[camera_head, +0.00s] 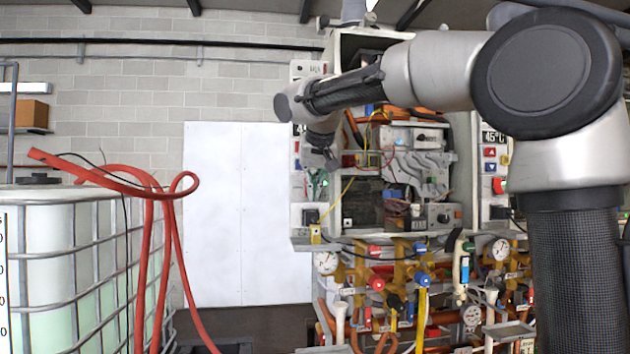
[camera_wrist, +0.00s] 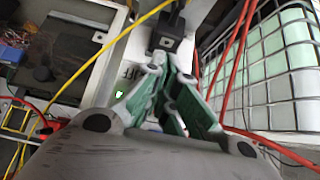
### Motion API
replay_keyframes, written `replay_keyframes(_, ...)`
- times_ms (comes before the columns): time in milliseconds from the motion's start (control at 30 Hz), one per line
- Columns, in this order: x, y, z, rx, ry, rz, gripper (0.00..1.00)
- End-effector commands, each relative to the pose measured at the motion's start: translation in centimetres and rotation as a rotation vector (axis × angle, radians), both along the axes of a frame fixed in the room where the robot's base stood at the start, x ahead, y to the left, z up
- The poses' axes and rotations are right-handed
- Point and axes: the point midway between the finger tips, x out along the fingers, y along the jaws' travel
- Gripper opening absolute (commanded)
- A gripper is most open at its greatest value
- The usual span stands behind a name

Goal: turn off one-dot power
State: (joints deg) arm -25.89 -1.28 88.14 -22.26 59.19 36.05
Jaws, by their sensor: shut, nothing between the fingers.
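The power switch is a black block with a lever (camera_wrist: 168,32) on a narrow white panel strip (camera_wrist: 125,50) in the wrist view. A partly hidden label and a small lit green lamp (camera_wrist: 119,94) are on the same strip. In the head view a black switch (camera_head: 310,216) shows low on the left edge of the open heater; I cannot make out a one-dot mark beside it. My gripper (camera_wrist: 169,80) has green-sided fingers, is shut and empty, and points toward the black switch, just short of it in the picture. In the head view my gripper (camera_head: 322,158) hangs before the heater's left edge.
The open heater (camera_head: 400,135) has loose red and yellow wires near my gripper. Pipes, valves and gauges (camera_head: 326,262) are below. A caged tank (camera_head: 75,260) with red hoses (camera_head: 150,240) stands left. A second heater's panel (camera_head: 495,160) is right.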

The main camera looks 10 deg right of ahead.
Motion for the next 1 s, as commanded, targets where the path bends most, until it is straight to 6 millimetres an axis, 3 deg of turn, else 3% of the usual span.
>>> replay_keyframes(1000, 0.86, -0.22, -0.48, -0.009, -0.096, -0.006, 0.0)
